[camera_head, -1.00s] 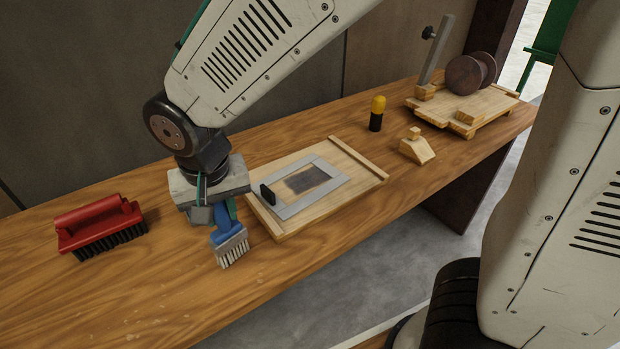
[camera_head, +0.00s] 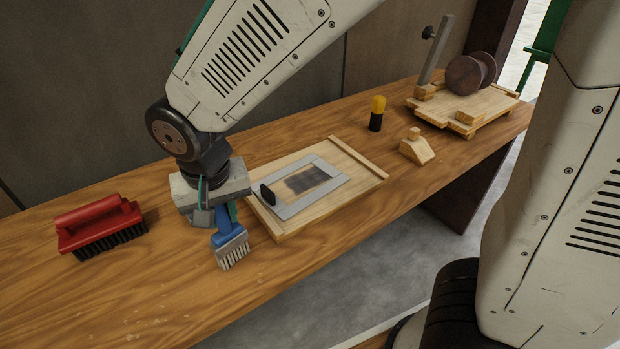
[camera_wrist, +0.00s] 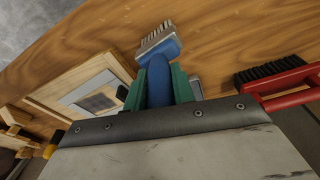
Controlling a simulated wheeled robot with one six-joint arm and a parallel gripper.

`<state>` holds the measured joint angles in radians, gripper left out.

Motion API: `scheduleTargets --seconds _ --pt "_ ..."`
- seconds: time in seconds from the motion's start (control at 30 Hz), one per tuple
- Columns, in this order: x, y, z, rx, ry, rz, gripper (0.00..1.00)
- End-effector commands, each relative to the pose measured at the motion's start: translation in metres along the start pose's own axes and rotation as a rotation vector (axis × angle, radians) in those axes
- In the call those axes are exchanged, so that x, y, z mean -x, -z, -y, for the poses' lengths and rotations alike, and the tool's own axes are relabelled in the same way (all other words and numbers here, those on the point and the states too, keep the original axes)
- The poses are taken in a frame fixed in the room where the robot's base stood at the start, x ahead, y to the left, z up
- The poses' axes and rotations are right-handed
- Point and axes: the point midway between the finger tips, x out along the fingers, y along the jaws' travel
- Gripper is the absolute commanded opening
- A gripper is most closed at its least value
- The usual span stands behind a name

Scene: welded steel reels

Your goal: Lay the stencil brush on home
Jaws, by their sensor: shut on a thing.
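The stencil brush (camera_head: 230,240) has a blue handle, a grey metal band and pale bristles. My gripper (camera_head: 224,214) is shut on its handle, bristles pointing toward the front of the bench. In the wrist view the brush (camera_wrist: 159,45) sticks out past the green fingers of my gripper (camera_wrist: 160,84). The brush is low over the wooden bench; I cannot tell whether the bristles touch it. Nothing in view is plainly marked as home. A small grey piece (camera_wrist: 196,88) shows beside the fingers in the wrist view, mostly hidden.
A red brush (camera_head: 98,226) with black bristles lies left of my gripper. A wooden board (camera_head: 352,160) with a grey stencil frame (camera_head: 286,211) lies close on the right. Farther right are a yellow-and-black object (camera_head: 377,113), a wooden block (camera_head: 417,150) and a reel (camera_head: 466,75).

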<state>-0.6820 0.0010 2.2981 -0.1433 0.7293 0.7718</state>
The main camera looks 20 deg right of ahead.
Motion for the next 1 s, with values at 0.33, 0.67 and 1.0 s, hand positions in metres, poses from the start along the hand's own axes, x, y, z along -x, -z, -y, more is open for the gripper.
scheduleTargets --seconds 0.33,0.67,1.0 --pt "-0.0018 -0.0002 0.0000 0.000 0.000 0.000 0.33" --pt "-0.0019 -0.0003 0.0000 0.000 0.000 0.000 0.51" --pt "0.0043 0.0010 0.0002 0.000 0.001 -0.001 0.51"
